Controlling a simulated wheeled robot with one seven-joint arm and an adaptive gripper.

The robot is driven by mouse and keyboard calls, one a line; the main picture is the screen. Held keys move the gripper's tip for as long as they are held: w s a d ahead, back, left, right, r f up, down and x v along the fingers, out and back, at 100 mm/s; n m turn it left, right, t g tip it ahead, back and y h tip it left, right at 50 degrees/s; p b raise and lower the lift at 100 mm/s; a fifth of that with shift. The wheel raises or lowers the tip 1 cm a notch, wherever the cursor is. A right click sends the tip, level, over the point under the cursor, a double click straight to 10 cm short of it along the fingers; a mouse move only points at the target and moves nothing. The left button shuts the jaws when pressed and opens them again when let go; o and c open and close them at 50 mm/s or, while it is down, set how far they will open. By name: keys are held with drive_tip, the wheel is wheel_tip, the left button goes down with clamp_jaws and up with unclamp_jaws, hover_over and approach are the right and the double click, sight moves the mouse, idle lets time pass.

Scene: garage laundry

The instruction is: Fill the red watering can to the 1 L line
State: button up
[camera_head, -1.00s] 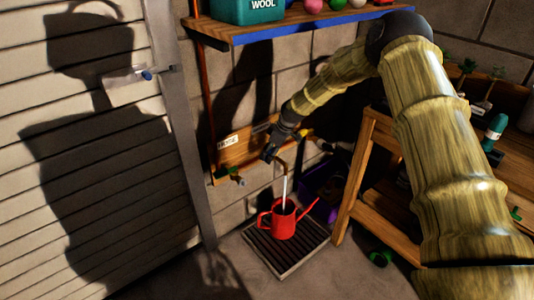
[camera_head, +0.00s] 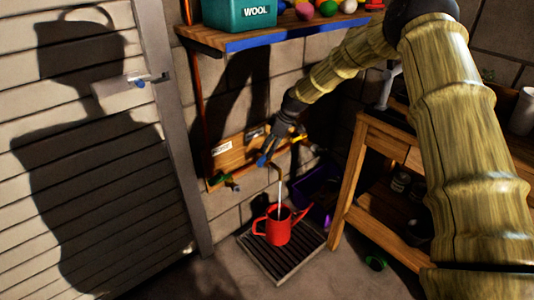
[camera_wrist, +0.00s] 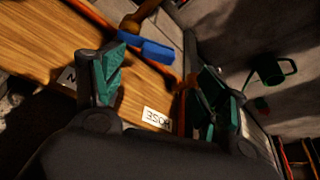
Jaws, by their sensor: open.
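The red watering can (camera_head: 278,232) stands upright on a dark slatted grate on the floor, below a copper spout (camera_head: 277,169). A pale stream (camera_head: 281,193) runs from the spout into the can. The water level and the 1 L line cannot be made out. A blue tap handle (camera_head: 262,160) sits at the wooden wall board; it shows in the wrist view (camera_wrist: 150,48) too. My gripper (camera_head: 270,148) is beside this handle. In the wrist view my gripper (camera_wrist: 161,88) has its teal fingers apart, with the handle beyond them and nothing clearly held.
The board (camera_wrist: 52,38) carries a HOSE label (camera_wrist: 156,118); a green-handled tap (camera_head: 229,183) is left of the spout. The slatted grate (camera_head: 287,265) has bare floor in front. A wooden workbench (camera_head: 348,190) stands right, a shelf (camera_head: 300,28) above, a slatted door (camera_head: 85,190) left.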

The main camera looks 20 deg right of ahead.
drive_tip(key=shift+v, duration=2.1)
drive_tip(key=shift+s, duration=0.1)
idle(5.8)
